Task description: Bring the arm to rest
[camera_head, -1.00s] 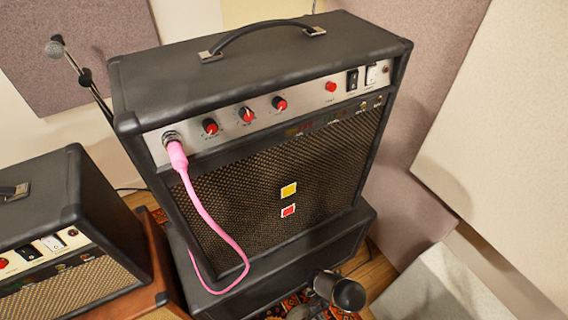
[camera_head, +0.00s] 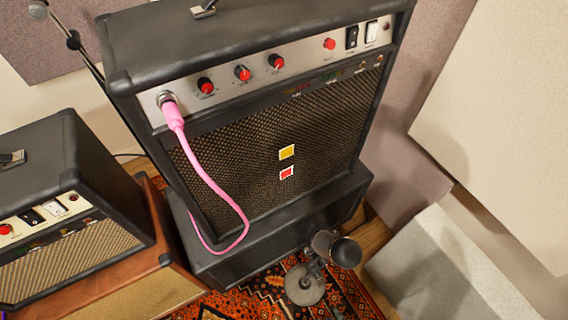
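My arm and gripper do not show in the head view. The black guitar amp (camera_head: 190,50) stands upright on a dark cabinet (camera_head: 345,205). A pink cable (camera_head: 205,180) has its plug (camera_head: 173,115) in the jack at the left end of the amp's silver panel. The cable hangs down the front and loops back at the left, where its far end is hidden. The panel has red-capped knobs (camera_head: 242,73), a red button or lamp (camera_head: 329,44), a black switch (camera_head: 352,37) and a white switch (camera_head: 371,31).
A smaller amp (camera_head: 60,160) sits on a brown cabinet (camera_head: 150,285) at the left. A microphone (camera_head: 335,248) on a short round-based stand is on the patterned rug (camera_head: 265,285) in front. A grey block (camera_head: 440,265) and pale panels (camera_head: 510,120) are at the right.

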